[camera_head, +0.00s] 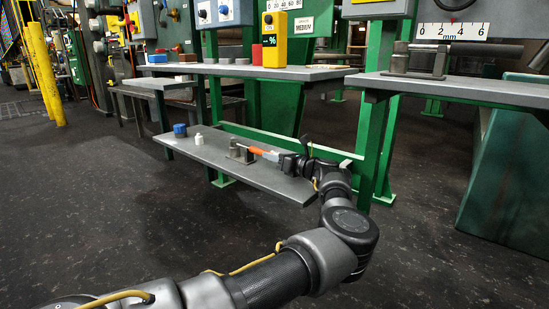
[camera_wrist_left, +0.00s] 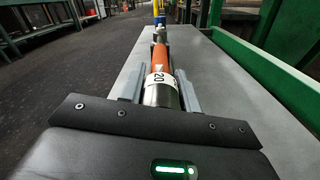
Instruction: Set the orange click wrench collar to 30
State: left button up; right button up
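The orange click wrench (camera_head: 264,153) lies along a low grey bench, its far end at a small metal holder (camera_head: 238,151). In the left wrist view the wrench's orange body (camera_wrist_left: 162,60) points away from me. Its white scale band (camera_wrist_left: 160,78) reads 20, and the silver collar (camera_wrist_left: 161,95) is at the near end. My left gripper (camera_wrist_left: 162,82) has one grey finger on each side of the collar. Whether the fingers touch it cannot be told. In the head view my left gripper (camera_head: 285,160) is at the wrench's right end. My right gripper is not in view.
The low bench (camera_head: 213,160) also carries a blue knob (camera_head: 180,130) and a white piece (camera_head: 199,140) left of the wrench. A green frame rail (camera_head: 285,142) runs behind it. A higher shelf (camera_head: 255,71) is above. The floor in front is clear.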

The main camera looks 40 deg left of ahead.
pick_arm(q)
jog(key=c, duration=0.4)
jog(key=shift+c, duration=0.2)
jog(key=shift+n, duration=0.4)
jog(key=n+b, duration=0.2)
jog(key=n, duration=0.3)
jog(key=shift+f, duration=0.1)
jog(key=n+b, duration=0.2)
jog(key=n, duration=0.2)
jog(key=shift+n, duration=0.9)
jog(key=shift+b, duration=0.3)
jog(key=shift+s, duration=0.1)
